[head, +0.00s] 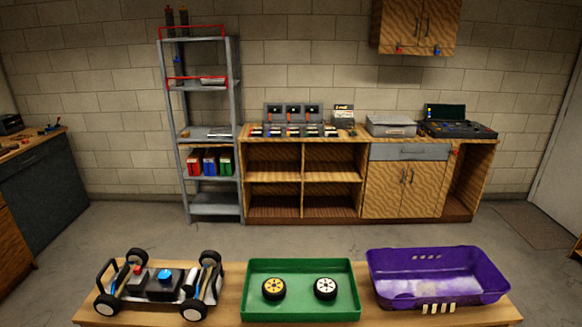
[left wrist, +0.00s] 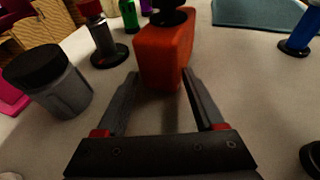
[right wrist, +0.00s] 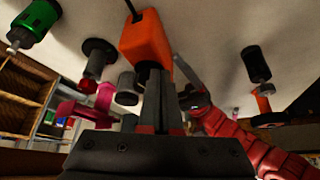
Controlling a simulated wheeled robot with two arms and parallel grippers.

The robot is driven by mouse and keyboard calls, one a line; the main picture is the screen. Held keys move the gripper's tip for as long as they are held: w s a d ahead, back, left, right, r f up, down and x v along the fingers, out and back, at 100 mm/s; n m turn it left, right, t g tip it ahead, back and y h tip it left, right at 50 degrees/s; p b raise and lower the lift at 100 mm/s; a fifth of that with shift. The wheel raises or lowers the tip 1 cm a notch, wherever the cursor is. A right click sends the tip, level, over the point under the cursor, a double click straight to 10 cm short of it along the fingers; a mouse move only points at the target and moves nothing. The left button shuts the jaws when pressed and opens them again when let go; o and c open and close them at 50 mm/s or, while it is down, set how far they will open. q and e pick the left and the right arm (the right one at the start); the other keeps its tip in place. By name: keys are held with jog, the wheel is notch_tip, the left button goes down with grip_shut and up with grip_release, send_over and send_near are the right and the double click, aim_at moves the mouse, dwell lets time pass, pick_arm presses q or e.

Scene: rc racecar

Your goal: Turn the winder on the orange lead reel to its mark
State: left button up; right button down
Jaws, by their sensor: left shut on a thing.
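The orange lead reel (left wrist: 165,55) is a block-like body in the left wrist view, with a dark round winder (left wrist: 172,16) at its far end. My left gripper (left wrist: 162,72) is shut on the reel's body, one finger on each side. In the right wrist view the reel (right wrist: 145,38) shows at top centre, with its dark winder (right wrist: 150,72) facing my right gripper (right wrist: 160,98). The right fingers are close together right at the winder; whether they touch it is unclear. I cannot make out the mark. The head view shows neither the reel nor the grippers.
A dark-lidded grey jar (left wrist: 62,88) and a red-topped dark stand (left wrist: 105,40) are left of the reel in the left wrist view. A blue spool (left wrist: 300,38) is right. In the head view, a car chassis (head: 165,283), green tray (head: 300,308) and purple bin (head: 440,275) sit on a bench.

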notch_tip(320, 180, up, 6)
jog(key=shift+s+d, duration=0.15)
jog(key=shift+d, duration=0.05)
dwell(0.3)
jog(key=shift+w+d+f, duration=0.25)
jog(key=shift+w+f, duration=0.25)
jog(key=shift+f, duration=0.5)
jog(key=shift+w+d+f, duration=0.2)
jog(key=shift+w+f, duration=0.25)
jog(key=shift+f, duration=0.5)
jog(key=shift+w+d+f, duration=0.25)
jog(key=shift+w+f, duration=0.25)
jog(key=shift+f, duration=0.5)
